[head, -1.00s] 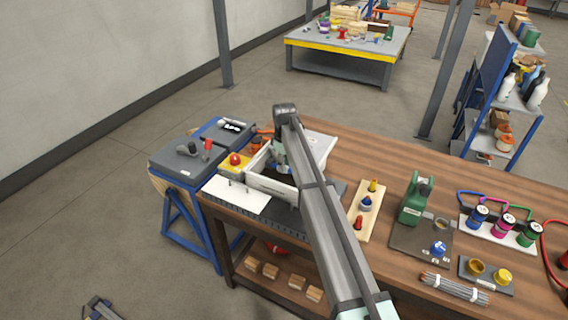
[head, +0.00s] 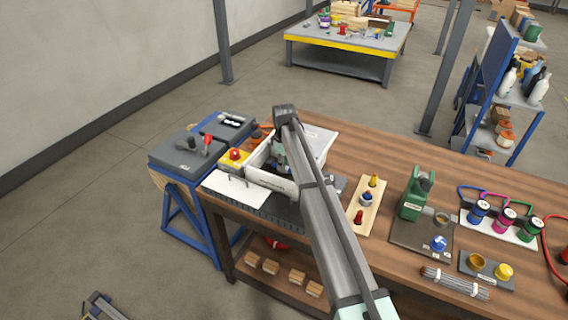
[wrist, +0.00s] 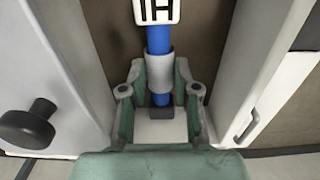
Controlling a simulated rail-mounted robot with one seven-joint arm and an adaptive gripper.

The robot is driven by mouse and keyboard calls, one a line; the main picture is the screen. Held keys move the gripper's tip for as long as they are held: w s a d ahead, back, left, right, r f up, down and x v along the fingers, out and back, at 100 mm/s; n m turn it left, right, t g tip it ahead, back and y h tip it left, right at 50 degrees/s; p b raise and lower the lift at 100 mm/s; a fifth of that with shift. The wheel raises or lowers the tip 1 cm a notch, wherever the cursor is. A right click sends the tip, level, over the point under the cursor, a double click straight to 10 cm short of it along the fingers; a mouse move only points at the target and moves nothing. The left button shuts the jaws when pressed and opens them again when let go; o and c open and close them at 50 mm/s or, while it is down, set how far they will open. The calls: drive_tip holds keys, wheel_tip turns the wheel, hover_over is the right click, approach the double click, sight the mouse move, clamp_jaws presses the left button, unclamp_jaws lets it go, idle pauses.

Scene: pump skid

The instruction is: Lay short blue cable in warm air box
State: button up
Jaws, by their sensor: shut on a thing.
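The blue cable (wrist: 158,40) shows in the wrist view, with a grey sleeve (wrist: 160,74) and a white tag with dark marks (wrist: 157,10). My gripper (wrist: 160,88) is shut on the cable at the sleeve; a short blue end and a dark tip show below it. The white-walled box (head: 272,182) stands open near the left end of the bench. My gripper (head: 280,158) is inside its opening in the head view, mostly hidden by my arm. Pale walls flank it in the wrist view, with brown surface behind. I cannot tell whether the cable touches the floor.
A yellow unit with a red button (head: 236,155) stands just left of the box, and a white plate with pins (head: 236,189) lies in front. A wooden strip with colored parts (head: 367,200) is to the right. A black knob (wrist: 27,124) sticks out in the wrist view.

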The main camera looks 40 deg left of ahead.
drive_tip(key=shift+f, duration=0.8)
drive_tip(key=o, duration=1.1)
drive_tip(key=shift+r, duration=0.15)
wheel_tip(320, 180, up, 12)
